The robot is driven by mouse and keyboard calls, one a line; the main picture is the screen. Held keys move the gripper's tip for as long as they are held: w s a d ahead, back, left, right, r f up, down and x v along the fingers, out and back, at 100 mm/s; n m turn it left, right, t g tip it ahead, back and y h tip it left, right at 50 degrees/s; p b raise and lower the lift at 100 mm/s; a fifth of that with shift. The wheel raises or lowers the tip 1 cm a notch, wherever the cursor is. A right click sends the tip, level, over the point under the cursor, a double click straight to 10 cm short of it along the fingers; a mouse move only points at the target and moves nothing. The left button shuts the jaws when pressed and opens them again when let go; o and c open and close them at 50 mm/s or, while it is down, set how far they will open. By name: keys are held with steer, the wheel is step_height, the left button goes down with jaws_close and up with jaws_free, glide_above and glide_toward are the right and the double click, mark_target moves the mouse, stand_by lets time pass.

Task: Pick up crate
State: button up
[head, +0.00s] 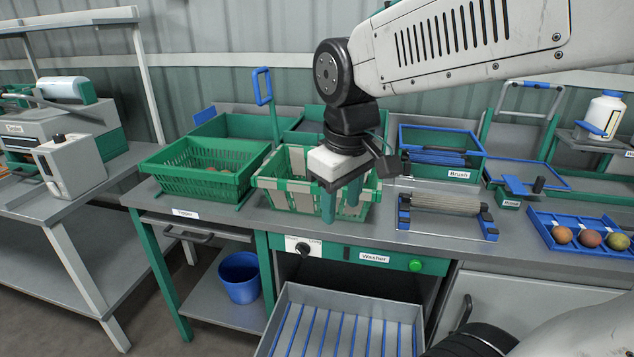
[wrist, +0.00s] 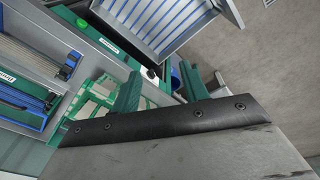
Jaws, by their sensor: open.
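A green crate with pale panels (head: 283,198) stands on the bench in the middle of the head view, behind and partly hidden by my gripper. It also shows in the wrist view (wrist: 93,106), left of and behind my fingers. A second, all-green slatted crate (head: 202,174) stands to its left, with some reddish-orange produce visible inside. My gripper (head: 340,205) points down in front of the pale-panelled crate, with its two green fingers apart and nothing visible between them. The wrist view shows the same open fingers (wrist: 163,75). Whether a finger touches the crate cannot be told.
A blue-rimmed brush box (head: 440,151) stands behind. Below the bench edge is a grey slatted tray (head: 343,322) and a blue bucket (head: 240,277).

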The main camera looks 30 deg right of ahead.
steer(key=w+d+f+n, duration=0.1)
steer(key=w+d+n, duration=0.25)
steer(key=w, duration=0.85)
steer(key=n+h, duration=0.1)
steer(key=n, duration=0.2)
glide_above(313, 193)
step_height(313, 193, down, 7)
steer(key=f, duration=0.4)
steer(key=w+f, duration=0.1)
steer(key=f, duration=0.2)
steer(key=shift+d, duration=0.2)
steer(key=shift+r, duration=0.1)
jaws_close()
